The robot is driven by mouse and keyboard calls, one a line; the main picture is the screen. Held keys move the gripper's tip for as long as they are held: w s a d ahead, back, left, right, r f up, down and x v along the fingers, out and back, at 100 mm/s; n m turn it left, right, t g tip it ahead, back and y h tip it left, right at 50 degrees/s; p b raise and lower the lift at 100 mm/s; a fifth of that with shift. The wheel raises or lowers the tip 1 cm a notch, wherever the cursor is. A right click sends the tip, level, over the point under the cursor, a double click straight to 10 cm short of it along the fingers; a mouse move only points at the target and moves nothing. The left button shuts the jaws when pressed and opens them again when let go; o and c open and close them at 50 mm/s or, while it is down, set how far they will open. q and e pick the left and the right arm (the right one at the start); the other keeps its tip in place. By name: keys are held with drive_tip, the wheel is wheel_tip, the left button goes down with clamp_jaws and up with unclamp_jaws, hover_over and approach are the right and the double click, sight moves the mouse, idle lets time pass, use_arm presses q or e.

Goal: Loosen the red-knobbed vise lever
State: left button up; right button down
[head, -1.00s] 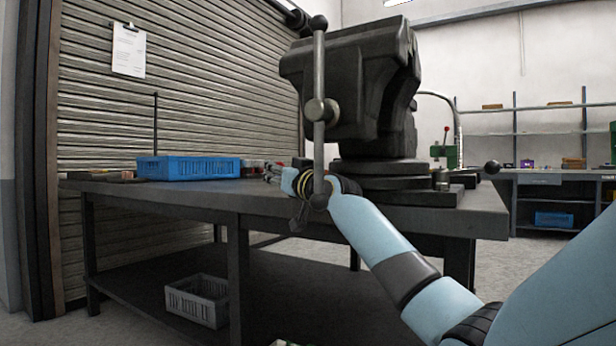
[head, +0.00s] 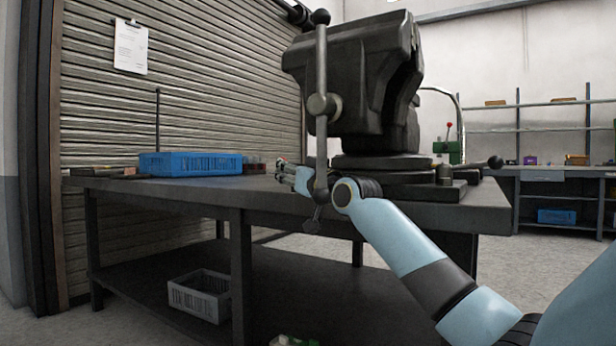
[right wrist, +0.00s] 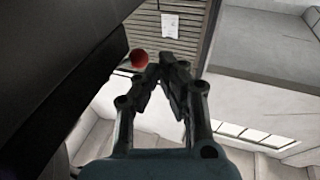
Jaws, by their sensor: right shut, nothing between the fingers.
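The vise (head: 355,85) is large and dark and stands on the bench, with a vertical grey bar (head: 321,80) hanging at its front. A red knob (right wrist: 140,58) shows in the right wrist view, just left of my fingertips and close to the dark vise body (right wrist: 60,75). I cannot tell whether it touches the fingers. My right gripper (right wrist: 163,68) is shut and empty. In the head view my right gripper (head: 281,167) is partly hidden behind the bar, low beside the vise. The red knob cannot be made out in the head view. My left gripper is not in view.
The dark bench (head: 200,190) holds a blue crate (head: 190,164) at left. A lever with a black ball (head: 494,162) sticks out right of the vise base. A green machine (head: 449,150) and shelves stand behind. A grey crate (head: 200,295) lies on the lower shelf.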

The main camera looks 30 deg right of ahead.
drive_tip(key=a+v, duration=0.1)
drive_tip(key=v, duration=0.6)
drive_tip(key=shift+s+d, duration=0.4)
drive_tip(key=shift+d, duration=0.15)
drive_tip(key=shift+f, duration=0.1)
